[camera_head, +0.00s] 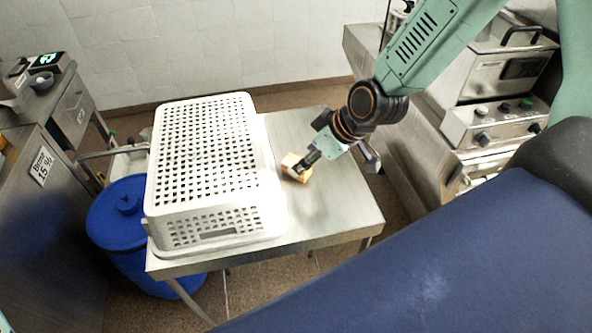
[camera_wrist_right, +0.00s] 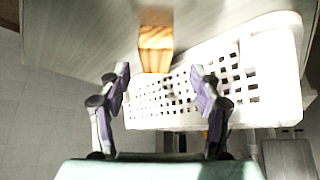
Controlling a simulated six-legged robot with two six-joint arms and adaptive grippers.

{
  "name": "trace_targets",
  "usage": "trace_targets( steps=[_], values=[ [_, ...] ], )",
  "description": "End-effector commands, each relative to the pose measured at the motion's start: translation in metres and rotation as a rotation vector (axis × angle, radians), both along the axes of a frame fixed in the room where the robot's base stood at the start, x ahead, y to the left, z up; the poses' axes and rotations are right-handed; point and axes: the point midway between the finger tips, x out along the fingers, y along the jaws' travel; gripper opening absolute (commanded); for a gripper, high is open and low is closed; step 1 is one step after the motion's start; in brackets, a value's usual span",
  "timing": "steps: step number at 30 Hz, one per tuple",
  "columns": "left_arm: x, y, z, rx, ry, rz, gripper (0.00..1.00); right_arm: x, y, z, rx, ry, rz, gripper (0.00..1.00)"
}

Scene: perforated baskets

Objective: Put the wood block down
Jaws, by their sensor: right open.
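The wood block (camera_head: 292,162) is small and light brown, at the right side of the white basket on the steel table. My right gripper (camera_head: 303,164) is right at the block and partly covers it in the head view. In the right wrist view the block (camera_wrist_right: 155,50) lies just beyond and between the spread fingertips of my right gripper (camera_wrist_right: 160,71). The gripper is open, with a gap between each finger and the block. The block appears to be on the table top, but its underside is hidden. My left gripper is not in view.
The white perforated basket (camera_head: 210,160) stands upside down or closed on the steel table (camera_head: 335,205), filling its left part. The table's right part is clear. A blue drum (camera_head: 115,220) stands left of it, steel kitchen equipment (camera_head: 495,125) to the right.

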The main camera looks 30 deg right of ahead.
Motion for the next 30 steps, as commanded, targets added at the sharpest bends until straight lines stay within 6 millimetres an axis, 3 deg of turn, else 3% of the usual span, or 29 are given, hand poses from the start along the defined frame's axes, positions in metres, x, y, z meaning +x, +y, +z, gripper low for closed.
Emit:
trace_targets(
  steps=[7,18,28,30],
  values=[
    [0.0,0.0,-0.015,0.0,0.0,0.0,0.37,0.01,0.003,-0.014,-0.004,-0.001,0.004,0.64],
    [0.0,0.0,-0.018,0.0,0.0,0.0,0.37,0.027,0.01,-0.038,-0.003,0.002,0.001,0.64],
    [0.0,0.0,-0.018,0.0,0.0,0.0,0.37,0.029,0.012,-0.041,0.0,0.0,0.0,0.64],
    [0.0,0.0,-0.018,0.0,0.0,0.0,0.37,0.029,0.012,-0.041,0.0,0.0,0.0,0.58]
  ],
)
